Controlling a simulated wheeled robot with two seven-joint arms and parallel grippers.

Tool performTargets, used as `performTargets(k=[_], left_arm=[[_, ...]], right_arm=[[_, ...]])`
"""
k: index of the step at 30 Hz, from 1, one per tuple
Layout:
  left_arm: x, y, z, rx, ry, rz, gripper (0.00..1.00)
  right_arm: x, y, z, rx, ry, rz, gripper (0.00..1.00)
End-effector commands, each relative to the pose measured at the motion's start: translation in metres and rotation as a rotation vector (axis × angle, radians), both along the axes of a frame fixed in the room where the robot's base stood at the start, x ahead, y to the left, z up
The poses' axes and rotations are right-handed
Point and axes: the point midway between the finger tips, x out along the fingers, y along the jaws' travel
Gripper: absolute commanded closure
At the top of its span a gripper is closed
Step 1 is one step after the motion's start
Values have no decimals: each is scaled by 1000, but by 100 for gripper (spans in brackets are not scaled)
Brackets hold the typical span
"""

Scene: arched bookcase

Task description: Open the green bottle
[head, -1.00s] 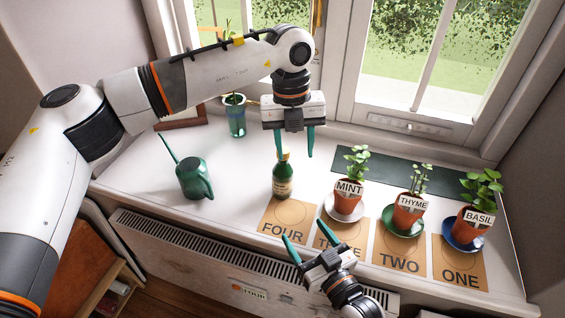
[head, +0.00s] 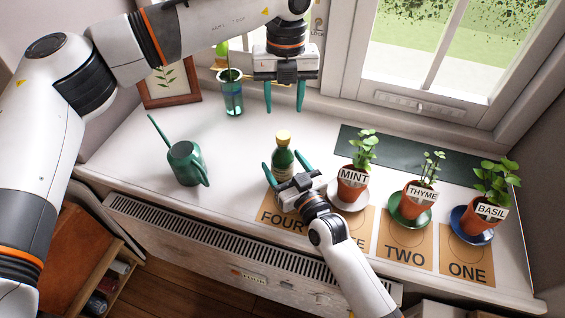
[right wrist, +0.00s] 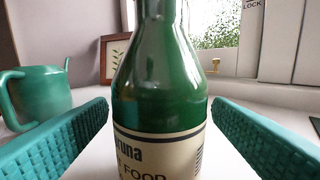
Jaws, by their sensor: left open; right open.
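The green bottle (head: 283,161) stands upright on the white sill. Its yellow cap (head: 284,137) is on top. My right gripper (head: 282,159) is open around the bottle from the front, one finger on each side. In the right wrist view the bottle (right wrist: 158,85) with its cream label is between the two teal fingers, with a gap on both sides; its cap is out of that picture. My left gripper (head: 284,108) is open and empty, pointing down, above and behind the cap in the picture.
A green watering can (head: 186,163) stands left of the bottle. Pots marked MINT (head: 352,186), THYME (head: 417,206) and BASIL (head: 488,220) stand on saucers to the right. A glass with a cutting (head: 232,98) and a picture frame (head: 171,83) are at the back left.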

Motion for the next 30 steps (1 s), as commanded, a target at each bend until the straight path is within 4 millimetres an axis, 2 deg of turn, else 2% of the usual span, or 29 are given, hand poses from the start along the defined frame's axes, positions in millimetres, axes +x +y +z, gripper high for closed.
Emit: performTargets(k=[6,14,17,28,30], left_arm=[[0,0,0,0,0,-1,54],[0,0,0,0,0,-1,54],[0,0,0,0,0,-1,54],[0,0,0,0,0,-1,54],[0,0,0,-1,0,-15,54]], right_arm=[[13,7,0,0,1,0,26],[14,8,0,0,0,0,26],[14,7,0,0,0,0,39],[14,7,0,0,1,0,99],[14,7,0,0,1,0,100]])
